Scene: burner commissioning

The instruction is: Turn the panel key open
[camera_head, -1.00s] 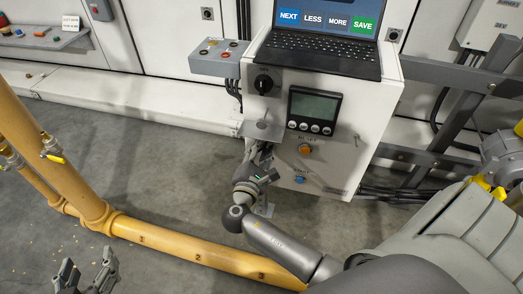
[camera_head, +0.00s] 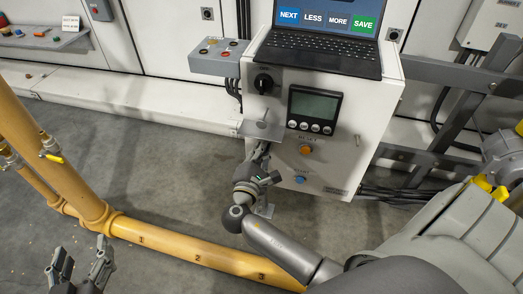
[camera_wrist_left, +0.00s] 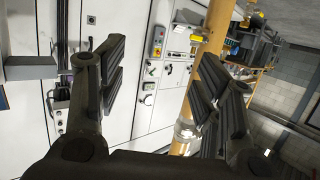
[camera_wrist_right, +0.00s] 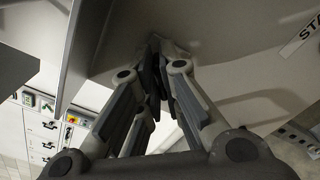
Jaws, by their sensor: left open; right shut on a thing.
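The white control box (camera_head: 350,160) stands in the middle of the head view, with a black rotary knob (camera_head: 264,83), a display (camera_head: 314,105), an orange button (camera_head: 306,150) and a blue button (camera_head: 300,180) on its front. My right gripper (camera_head: 260,150) is at the box's left front, just under a small grey plate (camera_head: 254,129). In the right wrist view its fingers (camera_wrist_right: 153,70) are closed together against a grey surface. The panel key is not clearly visible; the fingers hide what they hold. My left gripper (camera_head: 82,262) is open and empty, low at the left, and its spread fingers show in the left wrist view (camera_wrist_left: 155,85).
A laptop (camera_head: 325,40) lies on top of the box. A grey button box (camera_head: 218,57) is beside it. A yellow pipe (camera_head: 190,255) runs along the floor in front, joining an upright yellow pipe (camera_head: 50,165) at left. Grey rails (camera_head: 440,120) stand at right.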

